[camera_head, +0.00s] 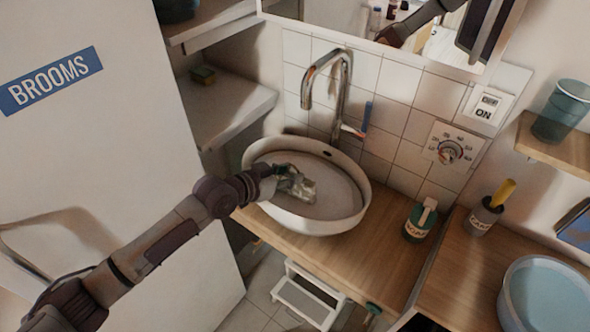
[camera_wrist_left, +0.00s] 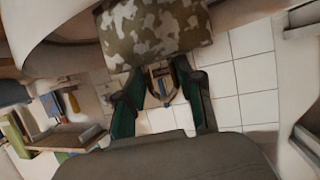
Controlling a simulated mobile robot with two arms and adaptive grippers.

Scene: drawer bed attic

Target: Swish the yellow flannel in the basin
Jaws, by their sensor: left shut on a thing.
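The white oval basin (camera_head: 318,222) sits on the wooden counter under a curved metal tap (camera_head: 343,85). My left gripper (camera_head: 292,184) is over the left part of the basin, shut on a mottled, camouflage-patterned cloth (camera_head: 306,190). The cloth also shows in the left wrist view (camera_wrist_left: 155,30), just beyond the dark green fingers (camera_wrist_left: 162,80). It looks olive, grey and tan, not yellow. I cannot tell whether it touches the basin floor. No plainly yellow flannel shows. My right gripper is not in view.
A soap bottle (camera_head: 420,220) stands right of the basin. A cup with a yellow handle (camera_head: 484,215) and a blue-filled bowl (camera_head: 545,296) are further right. A white step stool (camera_head: 307,296) stands below the counter.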

